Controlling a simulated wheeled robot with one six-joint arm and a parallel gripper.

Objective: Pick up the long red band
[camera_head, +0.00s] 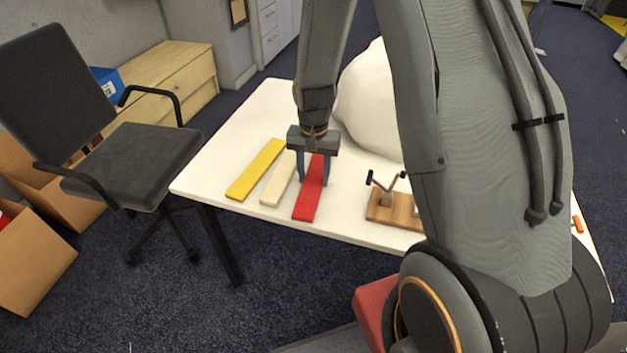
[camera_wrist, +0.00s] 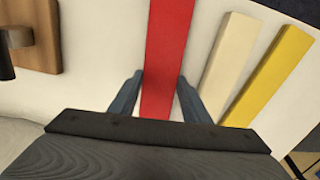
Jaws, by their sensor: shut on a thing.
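The long red band (camera_head: 309,196) lies on the white table (camera_head: 239,124), right of a cream band (camera_head: 277,184) and a yellow band (camera_head: 256,170). My gripper (camera_head: 313,182) points down over the red band, with one finger on each side of it, shut on it. In the wrist view the red band (camera_wrist: 166,55) runs between the two fingers (camera_wrist: 158,95). Its end nearer the wrist is hidden under the gripper body. I cannot tell whether the band is lifted off the table.
A wooden block with dark-handled metal parts (camera_head: 385,206) stands right of the red band. A large white rounded object (camera_head: 372,100) is behind it. An office chair (camera_head: 130,150) stands left of the table. The table's far left part is clear.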

